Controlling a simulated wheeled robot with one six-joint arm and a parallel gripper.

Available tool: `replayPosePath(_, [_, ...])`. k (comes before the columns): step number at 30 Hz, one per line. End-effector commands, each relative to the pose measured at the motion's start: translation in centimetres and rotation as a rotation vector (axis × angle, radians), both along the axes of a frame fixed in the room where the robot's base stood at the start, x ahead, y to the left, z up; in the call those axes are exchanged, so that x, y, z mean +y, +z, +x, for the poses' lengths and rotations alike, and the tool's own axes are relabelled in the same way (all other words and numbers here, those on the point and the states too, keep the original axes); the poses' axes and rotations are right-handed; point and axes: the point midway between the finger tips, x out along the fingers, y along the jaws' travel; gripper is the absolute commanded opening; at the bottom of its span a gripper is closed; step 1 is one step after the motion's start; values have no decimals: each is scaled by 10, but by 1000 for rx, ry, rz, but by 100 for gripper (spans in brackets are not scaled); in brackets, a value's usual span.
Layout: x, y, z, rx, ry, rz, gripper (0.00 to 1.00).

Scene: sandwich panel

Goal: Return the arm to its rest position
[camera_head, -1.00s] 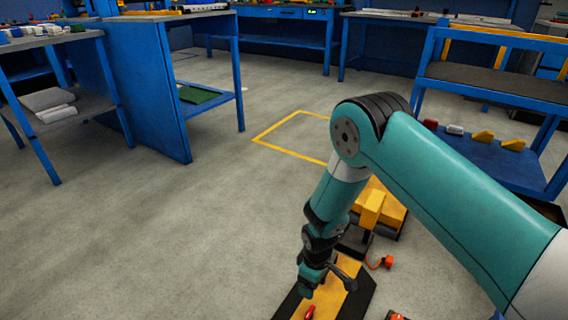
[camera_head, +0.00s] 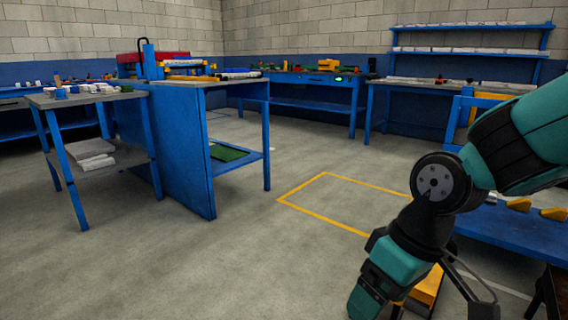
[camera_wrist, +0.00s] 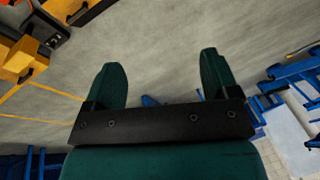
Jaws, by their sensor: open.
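My gripper (camera_wrist: 160,88) shows in the wrist view with its two dark green fingers wide apart. Nothing is between them except a view of the grey floor and distant blue furniture. In the head view my teal and black arm fills the right side, bent at a dark joint, with its lower part hanging down to the bottom edge. The fingertips cannot be made out in the head view.
A blue bench (camera_head: 185,130) and a smaller table (camera_head: 90,98) stand at the left. A yellow floor outline (camera_head: 325,174) lies mid-floor. A blue shelf unit (camera_head: 500,226) is behind my arm at right. Yellow equipment (camera_wrist: 20,58) shows in the wrist view. The left floor is clear.

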Motion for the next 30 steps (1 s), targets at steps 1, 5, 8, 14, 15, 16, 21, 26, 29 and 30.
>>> replayPosePath(1, [-4,13,-15,-6,-6,13,81])
replayPosePath(5, [-11,33,-50,-5,-18,34,81])
replayPosePath(8, [-15,43,-75,-4,-22,46,81])
replayPosePath(14, [-18,82,-98,2,-26,54,81])
replayPosePath(15, [-18,90,-97,2,-26,54,81])
replayPosePath(16, [-18,97,-97,2,-26,54,81])
replayPosePath(21, [-18,141,-97,1,-25,55,81])
replayPosePath(26, [-18,190,-97,1,-25,54,81])
replayPosePath(29, [-18,219,-96,1,-25,54,81])
replayPosePath(30, [-18,231,-97,1,-25,54,81])
